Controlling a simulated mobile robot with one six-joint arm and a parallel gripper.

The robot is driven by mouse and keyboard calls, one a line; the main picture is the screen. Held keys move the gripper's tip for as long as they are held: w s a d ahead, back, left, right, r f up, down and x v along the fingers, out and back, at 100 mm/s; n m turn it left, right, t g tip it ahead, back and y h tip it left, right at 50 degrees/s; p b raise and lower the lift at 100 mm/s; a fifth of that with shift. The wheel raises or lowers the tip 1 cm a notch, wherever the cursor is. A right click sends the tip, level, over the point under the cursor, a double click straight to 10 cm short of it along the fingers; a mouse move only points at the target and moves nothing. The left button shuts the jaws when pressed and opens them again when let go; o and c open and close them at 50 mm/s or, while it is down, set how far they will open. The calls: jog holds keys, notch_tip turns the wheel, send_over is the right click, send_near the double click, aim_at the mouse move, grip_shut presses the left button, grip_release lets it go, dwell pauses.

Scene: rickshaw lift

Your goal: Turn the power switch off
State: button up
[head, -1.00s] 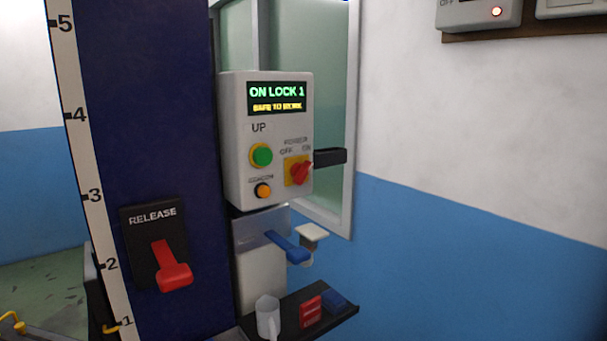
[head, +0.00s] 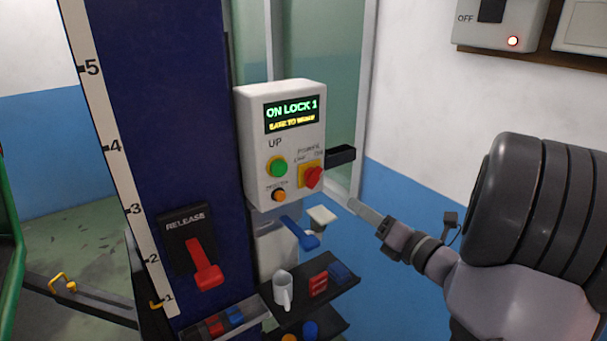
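The power switch (head: 313,177) is a red rotary knob on a yellow plate, at the lower right of the white control box (head: 250,140). Its small OFF and ON labels are blurred, and the knob looks tilted toward the right, the ON side. The box's display (head: 290,113) reads "ON LOCK 1" with a yellow line under it. My gripper (head: 365,212) comes in from the right, pointing left, to the lower right of the switch and apart from it in the picture. Its fingers appear as one narrow shape, so I cannot tell the gap.
A green UP button (head: 277,167) and an orange button (head: 278,196) are beside the switch. A black bracket (head: 341,155) juts from the box's right side.

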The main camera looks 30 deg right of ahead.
aim_at(318, 180)
jog(key=w, duration=1.5)
jog(key=shift+a+b, duration=0.1)
jog(key=shift+b, duration=0.3)
grip_shut()
